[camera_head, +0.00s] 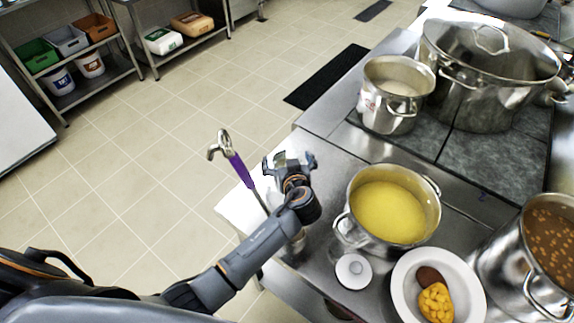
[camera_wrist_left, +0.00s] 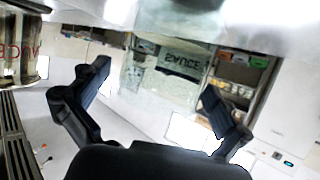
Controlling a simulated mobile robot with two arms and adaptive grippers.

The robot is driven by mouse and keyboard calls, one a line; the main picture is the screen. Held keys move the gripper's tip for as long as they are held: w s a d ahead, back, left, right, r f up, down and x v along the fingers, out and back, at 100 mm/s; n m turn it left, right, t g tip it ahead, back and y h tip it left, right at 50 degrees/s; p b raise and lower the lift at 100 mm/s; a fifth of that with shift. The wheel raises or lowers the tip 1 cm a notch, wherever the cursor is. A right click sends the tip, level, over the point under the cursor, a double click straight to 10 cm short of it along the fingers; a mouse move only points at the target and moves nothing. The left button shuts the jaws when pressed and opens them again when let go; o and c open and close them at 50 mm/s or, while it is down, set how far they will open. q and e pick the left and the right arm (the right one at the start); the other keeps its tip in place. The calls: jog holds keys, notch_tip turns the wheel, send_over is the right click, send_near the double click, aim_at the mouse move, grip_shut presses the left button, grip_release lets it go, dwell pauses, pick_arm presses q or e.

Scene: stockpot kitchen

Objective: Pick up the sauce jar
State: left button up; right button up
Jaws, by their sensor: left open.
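The sauce jar (camera_wrist_left: 160,82) shows in the left wrist view as a pale, see-through shape with a grey-green label reading "SAUCE". It appears between the two spread fingers of my left gripper (camera_wrist_left: 152,98), beyond their tips, with no clear contact. In the head view my left gripper (camera_head: 290,161) is open over the counter's left edge, left of the yellow-filled pot. There the jar is hard to make out, mostly hidden by the gripper and the bright surface. My right gripper is not in view.
A purple-handled utensil (camera_head: 242,170) stands close left of my left gripper. The pot of yellow food (camera_head: 390,210), a white lidded container (camera_head: 353,271) and a white plate (camera_head: 405,276) crowd the right side. A steel pot (camera_head: 390,112) and large lidded stockpot (camera_head: 480,100) stand farther back.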

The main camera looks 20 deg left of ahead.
pick_arm(q)
jog(key=shift+s, duration=0.1)
jog(key=shift+c, duration=1.1)
jog(key=c, duration=1.1)
jog(key=shift+r, duration=0.1)
jog(key=c, duration=0.3)
jog(key=shift+r, duration=0.1)
